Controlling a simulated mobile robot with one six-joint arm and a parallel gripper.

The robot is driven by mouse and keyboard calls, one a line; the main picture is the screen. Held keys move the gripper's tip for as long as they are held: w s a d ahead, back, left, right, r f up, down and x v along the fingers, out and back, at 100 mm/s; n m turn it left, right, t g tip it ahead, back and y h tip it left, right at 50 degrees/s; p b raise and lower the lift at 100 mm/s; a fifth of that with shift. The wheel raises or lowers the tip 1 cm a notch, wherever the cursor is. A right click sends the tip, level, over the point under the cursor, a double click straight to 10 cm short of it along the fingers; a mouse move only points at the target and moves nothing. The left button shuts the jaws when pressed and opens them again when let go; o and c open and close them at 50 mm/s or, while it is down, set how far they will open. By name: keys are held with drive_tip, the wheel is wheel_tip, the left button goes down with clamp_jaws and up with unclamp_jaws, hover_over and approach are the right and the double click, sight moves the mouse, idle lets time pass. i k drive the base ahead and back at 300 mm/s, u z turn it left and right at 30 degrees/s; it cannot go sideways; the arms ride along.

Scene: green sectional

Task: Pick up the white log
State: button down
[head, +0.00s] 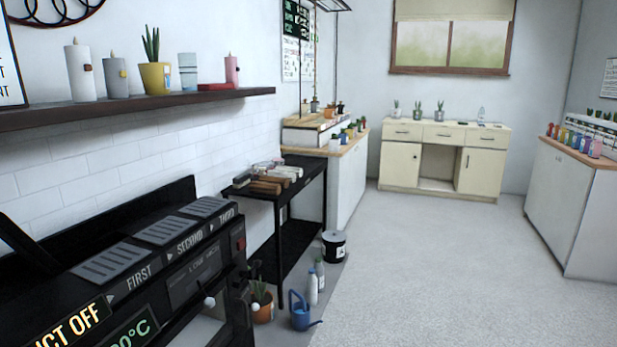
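Several short logs lie side by side on top of a black table (313,165) in the middle of the head view. A white log (289,170) lies toward the right and back of this group. Brown logs (262,187) lie nearer the front left. More pale and brown pieces lie close behind, too small to tell apart clearly. My gripper is not in view, and nothing is seen touching the logs.
A black machine (180,262) with labelled slots fills the lower left. A shelf (130,105) with candles runs above it. A bucket (334,245), bottles, a potted plant (262,305) and a blue watering can (300,312) stand on the floor. The floor (440,270) to the right is clear.

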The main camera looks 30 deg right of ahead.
sight(292, 176)
drive_tip(key=z, duration=0.9)
drive_tip(key=i, duration=0.55)
drive_tip(key=u, duration=0.05)
drive_tip(key=k, duration=0.6)
drive_tip(key=u, duration=0.05)
